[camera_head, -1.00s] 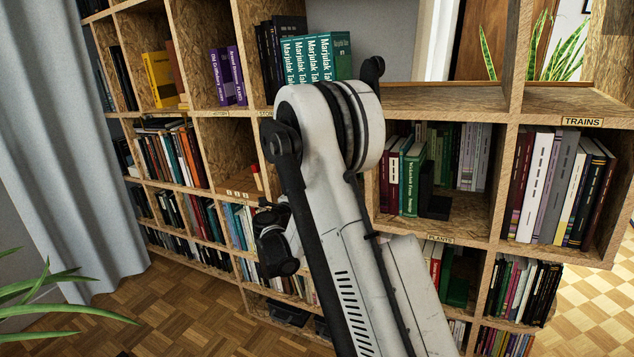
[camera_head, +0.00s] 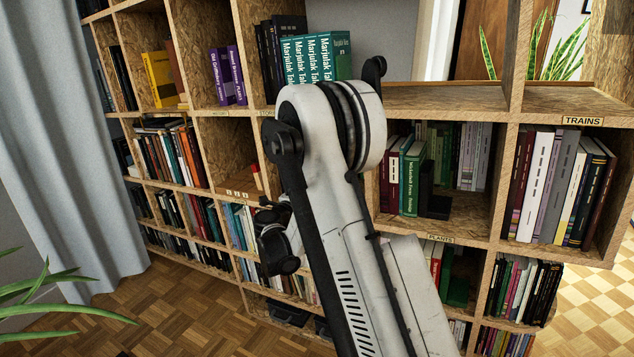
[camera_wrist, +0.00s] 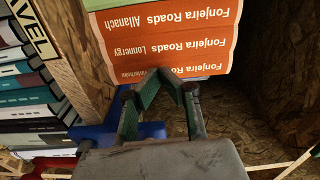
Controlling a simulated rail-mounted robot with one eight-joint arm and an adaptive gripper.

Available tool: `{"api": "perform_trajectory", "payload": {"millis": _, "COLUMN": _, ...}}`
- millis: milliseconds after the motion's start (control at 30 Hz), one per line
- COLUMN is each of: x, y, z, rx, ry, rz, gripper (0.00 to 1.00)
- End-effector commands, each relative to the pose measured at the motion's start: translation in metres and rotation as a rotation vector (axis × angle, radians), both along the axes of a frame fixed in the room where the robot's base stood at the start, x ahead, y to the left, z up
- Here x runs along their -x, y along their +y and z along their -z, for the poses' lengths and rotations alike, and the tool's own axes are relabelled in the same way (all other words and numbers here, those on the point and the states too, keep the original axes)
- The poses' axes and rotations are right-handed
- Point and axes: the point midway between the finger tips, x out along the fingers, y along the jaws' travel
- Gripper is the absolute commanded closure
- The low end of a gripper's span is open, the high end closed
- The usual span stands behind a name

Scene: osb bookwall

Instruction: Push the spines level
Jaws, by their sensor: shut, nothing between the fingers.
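In the wrist view, orange book spines stand upside down in the picture: an upper "Allanach" book (camera_wrist: 165,20), a "Lonnergy" book (camera_wrist: 165,46), and a third orange book (camera_wrist: 212,69) below them. A green book (camera_wrist: 92,30) edge shows at their upper left. My gripper (camera_wrist: 160,77) is shut and empty, its fingertips at the lowest orange spine and covering part of its lettering. I cannot tell whether they touch it. In the head view my own arm hides the fingertips and these books.
A blue object (camera_wrist: 92,133) lies beside and partly behind my gripper. An OSB divider (camera_wrist: 75,45) stands left of the orange books, with other books (camera_wrist: 28,97) beyond it. The compartment to the right (camera_wrist: 275,60) looks empty. A "TRAINS" shelf (camera_head: 583,121) is at the right.

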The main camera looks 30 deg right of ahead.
Motion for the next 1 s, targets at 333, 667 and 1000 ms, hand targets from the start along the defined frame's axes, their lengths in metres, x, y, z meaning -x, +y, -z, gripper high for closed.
{"api": "perform_trajectory", "payload": {"millis": 333, "x": 0.016, "y": 0.027, "z": 0.001, "rx": 0.0, "ry": 0.0, "rz": -0.002, "gripper": 1.0}}
{"api": "perform_trajectory", "payload": {"millis": 667, "x": 0.031, "y": 0.05, "z": 0.001, "rx": 0.0, "ry": 0.0, "rz": -0.001, "gripper": 1.0}}
{"api": "perform_trajectory", "payload": {"millis": 1000, "x": 0.036, "y": 0.057, "z": 0.0, "rx": 0.0, "ry": 0.0, "rz": 0.0, "gripper": 1.0}}
